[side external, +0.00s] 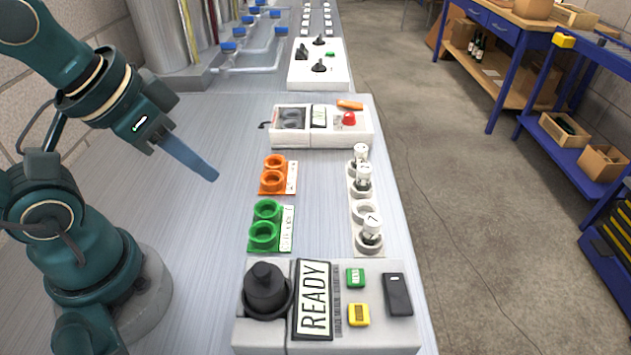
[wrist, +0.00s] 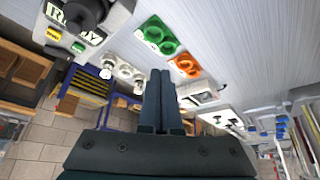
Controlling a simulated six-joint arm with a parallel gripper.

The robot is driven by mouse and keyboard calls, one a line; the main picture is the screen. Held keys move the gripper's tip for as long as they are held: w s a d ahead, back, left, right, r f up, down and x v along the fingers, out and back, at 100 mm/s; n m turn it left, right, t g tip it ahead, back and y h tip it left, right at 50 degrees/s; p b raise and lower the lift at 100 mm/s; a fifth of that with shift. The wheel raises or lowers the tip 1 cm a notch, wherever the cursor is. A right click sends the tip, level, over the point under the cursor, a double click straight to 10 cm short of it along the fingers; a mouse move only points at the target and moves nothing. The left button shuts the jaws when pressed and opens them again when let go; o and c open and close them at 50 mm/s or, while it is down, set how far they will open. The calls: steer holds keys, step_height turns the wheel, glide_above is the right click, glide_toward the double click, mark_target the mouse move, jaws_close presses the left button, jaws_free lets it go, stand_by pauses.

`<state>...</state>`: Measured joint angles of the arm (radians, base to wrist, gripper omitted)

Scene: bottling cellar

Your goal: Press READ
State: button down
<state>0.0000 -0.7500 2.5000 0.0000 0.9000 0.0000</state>
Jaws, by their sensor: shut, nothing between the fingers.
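A grey-white instrument (side external: 375,342) stands at the front of the bench. Its tilted display (side external: 313,298) reads READY. Right of the display are a green button (side external: 355,277), a yellow button (side external: 358,314) and a dark rectangular part (side external: 397,294). The button lettering is too small to read surely. In the wrist view the green button (wrist: 78,47) and yellow button (wrist: 53,33) are at the upper left. My gripper (side external: 214,178) is shut and empty, above the bench, left of the orange holder and apart from the instrument. Its fingers are together in the wrist view (wrist: 158,73).
A black round cap (side external: 267,285) rises left of the display. Behind are a green holder (side external: 287,235), an orange holder (side external: 291,178) and a white rack (side external: 367,252) with several white-capped vials. A second device with a red dome (side external: 348,119) stands farther back.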

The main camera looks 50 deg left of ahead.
steer(key=w+r+t+y, duration=0.1)
steer(key=w+r, duration=0.2)
steer(key=w, duration=0.1)
steer(key=m+h, duration=0.2)
steer(key=m, duration=0.9)
glide_above(350, 277)
step_height(350, 277, down, 3)
steer(key=shift+r+t, duration=0.15)
steer(key=shift+t, duration=0.25)
steer(key=shift+f, duration=4.4)
steer(key=shift+f, duration=0.1)
